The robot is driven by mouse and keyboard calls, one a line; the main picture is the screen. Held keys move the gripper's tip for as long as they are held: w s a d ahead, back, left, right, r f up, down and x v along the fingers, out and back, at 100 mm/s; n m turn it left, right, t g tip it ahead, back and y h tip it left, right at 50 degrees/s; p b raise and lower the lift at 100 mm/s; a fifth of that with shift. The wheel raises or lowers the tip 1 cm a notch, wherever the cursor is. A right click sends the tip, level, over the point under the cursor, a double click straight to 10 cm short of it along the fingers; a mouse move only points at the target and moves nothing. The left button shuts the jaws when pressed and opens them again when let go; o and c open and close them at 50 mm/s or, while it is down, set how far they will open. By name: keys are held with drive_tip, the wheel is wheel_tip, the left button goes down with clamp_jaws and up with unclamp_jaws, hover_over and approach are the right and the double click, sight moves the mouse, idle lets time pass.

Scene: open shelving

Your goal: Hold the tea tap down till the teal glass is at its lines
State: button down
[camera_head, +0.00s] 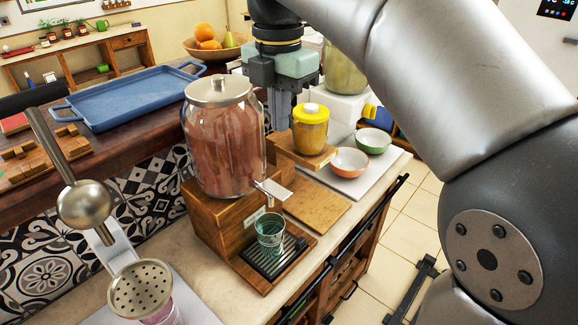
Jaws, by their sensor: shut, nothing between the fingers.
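A glass dispenser (226,150) with a metal lid holds reddish-brown tea and stands on a wooden stand. Its tap (270,190), with a pale flat lever, sticks out at the lower right. The teal glass (270,235) stands upright on the dark drip tray (284,260) below the tap. I cannot make out its lines or the level inside it. My gripper (280,126) points down beside the dispenser's upper right side, above the tap and apart from it. Its fingers are shut and empty, with the tips near the yellow jar.
A yellow-lidded jar (310,130) stands on a wooden block right of my gripper. An orange bowl (349,162) and a green bowl (374,141) are farther right. A blue tray (135,95) lies behind left. A metal strainer (140,290) is at front left.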

sight(282, 193)
wheel_tip(282, 193, down, 14)
drive_tip(key=shift+f, duration=0.1)
idle(0.5)
drive_tip(key=shift+b, duration=0.3)
